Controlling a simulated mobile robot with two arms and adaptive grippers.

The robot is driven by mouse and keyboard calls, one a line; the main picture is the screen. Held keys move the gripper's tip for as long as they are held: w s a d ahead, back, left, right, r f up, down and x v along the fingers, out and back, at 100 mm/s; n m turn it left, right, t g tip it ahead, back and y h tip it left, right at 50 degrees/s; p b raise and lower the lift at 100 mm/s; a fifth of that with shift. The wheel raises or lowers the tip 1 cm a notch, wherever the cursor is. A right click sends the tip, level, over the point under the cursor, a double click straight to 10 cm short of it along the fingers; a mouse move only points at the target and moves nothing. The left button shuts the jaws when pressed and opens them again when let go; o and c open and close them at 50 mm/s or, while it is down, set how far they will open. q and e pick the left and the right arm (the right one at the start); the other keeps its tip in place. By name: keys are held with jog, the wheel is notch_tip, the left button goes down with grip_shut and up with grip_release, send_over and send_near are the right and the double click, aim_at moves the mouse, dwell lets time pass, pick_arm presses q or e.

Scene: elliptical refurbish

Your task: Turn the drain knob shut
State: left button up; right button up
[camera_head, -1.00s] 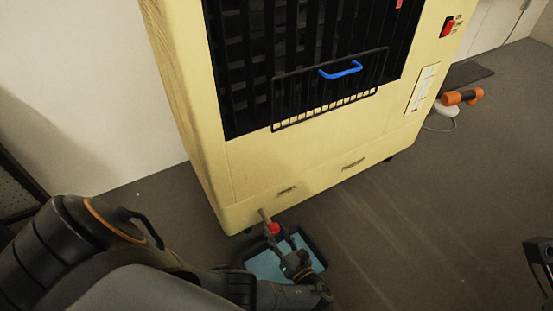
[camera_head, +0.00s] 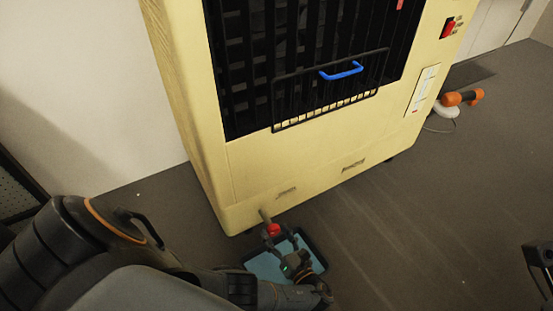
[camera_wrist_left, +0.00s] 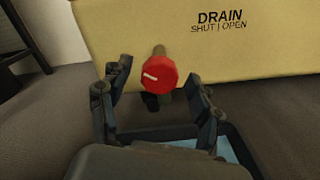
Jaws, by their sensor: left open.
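The red drain knob (camera_head: 273,230) sits on a short pipe at the bottom front of the cream cabinet. In the left wrist view the knob (camera_wrist_left: 155,75) faces me, with a white line slanting a little from horizontal. The cabinet label above it reads DRAIN, SHUT | OPEN (camera_wrist_left: 219,22). My left gripper (camera_head: 280,243) is open at the knob. In the wrist view its fingers stand to the left and right of the knob, with gaps; I cannot tell whether either touches. A dark part at the right edge of the head view appears to be my right gripper (camera_head: 541,256); its jaws are unclear.
A blue tray with a dark rim (camera_head: 312,246) lies on the floor under the knob and my left gripper. An orange-handled tool (camera_head: 462,97) lies at right.

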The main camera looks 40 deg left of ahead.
pick_arm(q)
notch_tip(320, 180, up, 10)
dwell(0.7)
